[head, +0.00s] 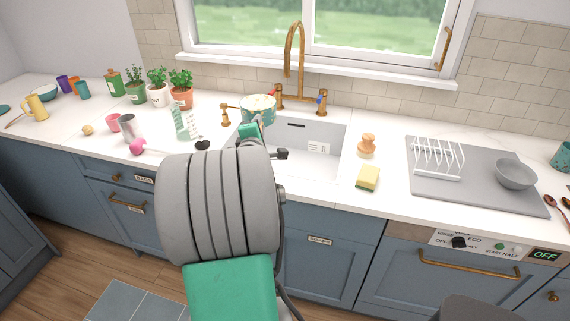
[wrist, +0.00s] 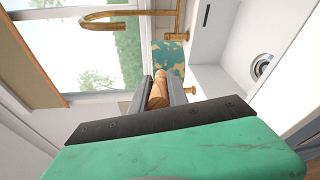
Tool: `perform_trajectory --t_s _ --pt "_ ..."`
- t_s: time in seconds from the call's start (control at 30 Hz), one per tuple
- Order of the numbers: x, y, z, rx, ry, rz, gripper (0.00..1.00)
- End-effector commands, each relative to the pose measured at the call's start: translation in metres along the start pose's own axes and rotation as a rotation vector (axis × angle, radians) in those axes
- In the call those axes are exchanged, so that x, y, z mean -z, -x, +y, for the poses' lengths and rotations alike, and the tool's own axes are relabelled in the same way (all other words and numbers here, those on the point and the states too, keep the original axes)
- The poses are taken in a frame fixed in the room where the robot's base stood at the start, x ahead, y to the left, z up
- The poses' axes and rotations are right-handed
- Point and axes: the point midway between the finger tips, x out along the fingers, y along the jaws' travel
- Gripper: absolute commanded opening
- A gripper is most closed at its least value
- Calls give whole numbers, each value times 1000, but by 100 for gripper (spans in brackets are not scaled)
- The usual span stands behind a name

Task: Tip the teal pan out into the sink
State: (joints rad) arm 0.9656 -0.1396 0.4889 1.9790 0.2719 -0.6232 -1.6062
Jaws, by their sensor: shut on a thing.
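The teal pan (head: 258,115) is at the back left corner of the sink (head: 325,165) in the head view, roughly level, with pale contents showing inside its rim. In the wrist view the pan (wrist: 168,56) is teal with tan patches, beyond my fingertips. My gripper (wrist: 161,88) is shut on the pan's wooden handle (wrist: 157,94). In the head view my arm hides most of the gripper and part of the sink's left side. The sink's drain (wrist: 262,67) shows in the wrist view. I cannot tell the pan's height above the sink rim.
A brass tap (head: 293,60) rises behind the sink, close to the pan. A glass grater-like item (head: 184,124), a steel cup (head: 128,127) and potted herbs (head: 181,88) stand left. A yellow sponge (head: 368,177) and a wooden brush (head: 367,145) lie right, before a dish rack (head: 438,158).

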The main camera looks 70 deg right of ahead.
Motion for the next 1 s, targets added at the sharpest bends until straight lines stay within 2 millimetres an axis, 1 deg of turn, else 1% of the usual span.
perform_trajectory --t_s 0.03,0.1,0.17,0.2,0.27,0.3,0.37,0.4,0.5,0.6,0.7,0.83,1.0 --pt "-21 -6 0 5 -7 -38 0" --pt "-46 -13 -5 16 -13 -85 0" --pt "-67 -18 -10 23 -18 -126 0" --pt "-80 -21 -16 30 -22 -150 0" --pt "-99 -24 -25 38 -28 -187 0" --pt "-110 -27 -32 42 -31 -210 0" --pt "-125 -30 -45 48 -36 -241 0" --pt "-134 -32 -57 53 -39 -260 0" --pt "-149 -36 -87 61 -44 -297 0" --pt "-156 -39 -115 65 -46 -321 0" --pt "-160 -41 -135 66 -49 -334 0" --pt "-163 -42 -148 66 -49 -344 0" --pt "-163 -42 -148 64 -50 -345 0"
